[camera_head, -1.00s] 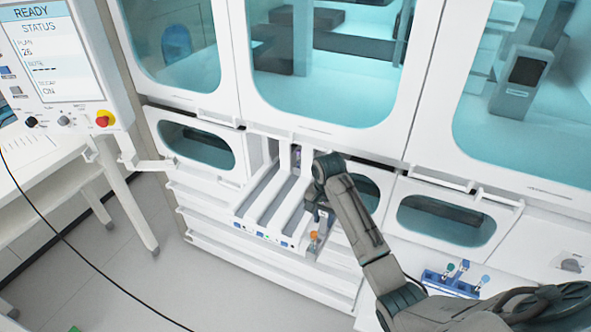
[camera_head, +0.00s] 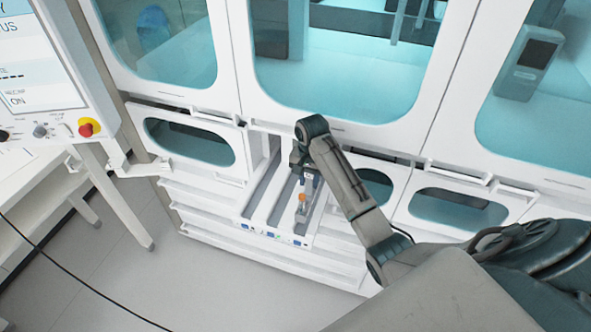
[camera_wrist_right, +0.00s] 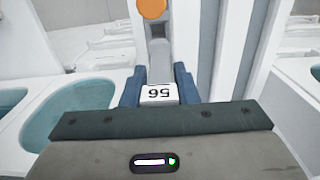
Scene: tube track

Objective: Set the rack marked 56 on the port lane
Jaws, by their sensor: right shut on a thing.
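The rack marked 56 shows its white label (camera_wrist_right: 159,93) upside down in the right wrist view, with an orange-capped tube (camera_wrist_right: 152,9) on its grey body. My right gripper (camera_wrist_right: 159,84) is shut on it, a blue finger on each side. In the head view, the right gripper (camera_head: 306,174) holds the rack (camera_head: 301,208) over the right part of the white lane unit (camera_head: 247,205). I cannot tell whether the rack touches the lane floor. The lanes (camera_head: 262,190) to its left look empty. My left gripper is not in view.
Large teal-windowed doors (camera_head: 340,80) stand behind and above the lanes. Lower windowed panels flank the lane unit. A status screen with a red knob (camera_head: 89,127) is at the left. Floor (camera_head: 190,280) is clear in front.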

